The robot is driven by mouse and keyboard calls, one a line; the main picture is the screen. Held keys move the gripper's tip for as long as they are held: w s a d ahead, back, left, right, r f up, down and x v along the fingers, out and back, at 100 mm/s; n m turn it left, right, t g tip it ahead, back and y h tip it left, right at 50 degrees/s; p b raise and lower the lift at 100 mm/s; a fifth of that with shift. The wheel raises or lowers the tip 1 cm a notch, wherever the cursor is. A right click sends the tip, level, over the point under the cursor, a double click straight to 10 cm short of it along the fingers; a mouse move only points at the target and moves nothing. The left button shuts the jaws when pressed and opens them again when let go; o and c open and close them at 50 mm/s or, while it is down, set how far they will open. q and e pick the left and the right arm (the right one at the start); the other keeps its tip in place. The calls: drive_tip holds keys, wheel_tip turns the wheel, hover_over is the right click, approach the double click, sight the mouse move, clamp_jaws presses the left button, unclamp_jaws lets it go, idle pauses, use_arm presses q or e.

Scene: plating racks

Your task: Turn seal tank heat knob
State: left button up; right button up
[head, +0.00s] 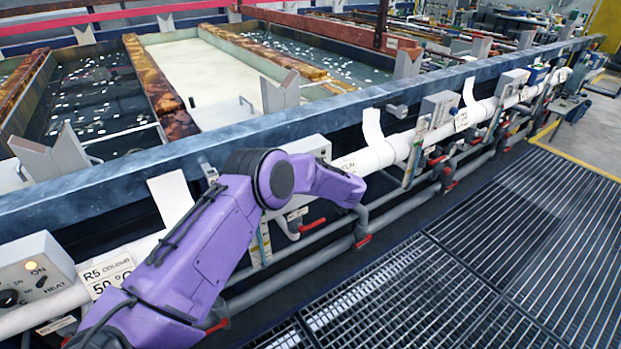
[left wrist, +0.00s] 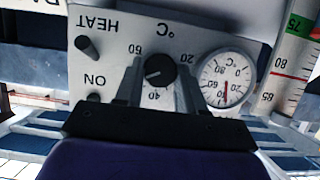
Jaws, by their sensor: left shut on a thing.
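In the left wrist view the black heat knob (left wrist: 160,70) sits on a grey control panel (left wrist: 112,62), which appears upside down. The knob's white mark points to the lower left, between the 60 and 40 labels. My left gripper (left wrist: 160,80) has a finger on either side of the knob and is shut on it. A round temperature gauge (left wrist: 225,80) is beside the knob, with its red needle near the dial's lower edge. In the head view my purple left arm reaches to a grey box (head: 310,147) on the tank side; the gripper is hidden behind the arm. My right gripper is not in view.
Another heat control box (head: 35,272) is at the lower left, beside an R5 label (head: 107,275). White pipe (head: 385,152) and red-handled valves (head: 363,240) run along the tanks. Open grating floor (head: 480,240) lies to the right.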

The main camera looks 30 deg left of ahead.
use_arm(q)
drive_tip(key=shift+f, duration=0.1)
drive_tip(key=o, duration=1)
drive_tip(key=shift+o, duration=0.2)
drive_tip(key=b+v, duration=0.2)
drive_tip(key=v, duration=0.8)
drive_tip(key=shift+d, duration=0.15)
drive_tip(key=shift+r, duration=0.2)
